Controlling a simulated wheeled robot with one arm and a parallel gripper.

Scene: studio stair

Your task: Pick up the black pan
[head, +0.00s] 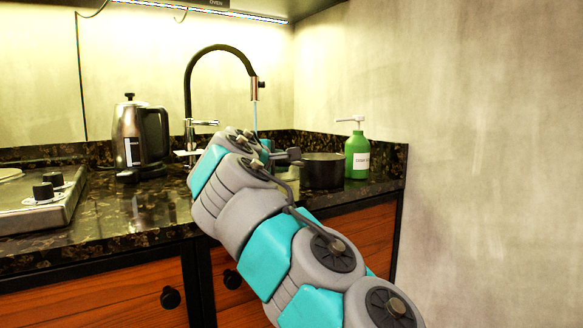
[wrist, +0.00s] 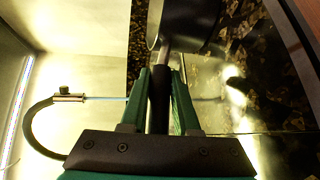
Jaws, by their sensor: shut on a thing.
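The black pan (head: 323,171) is at the right end of the counter in the head view, beside the green soap bottle. In the wrist view the pan (wrist: 186,22) is at the top, partly cut off, with its handle (wrist: 160,100) pointing back towards my gripper. My gripper (wrist: 162,72) has its two green fingers on either side of the handle and is shut on it. In the head view my arm hides most of the gripper. I cannot tell whether the pan touches the counter.
A green soap bottle (head: 357,155) stands right behind the pan, near the right wall. A black tap (head: 188,85) arches over the sink with water running. A kettle (head: 138,140) and a hob (head: 40,203) are on the left. The counter (head: 130,205) between them is partly bare.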

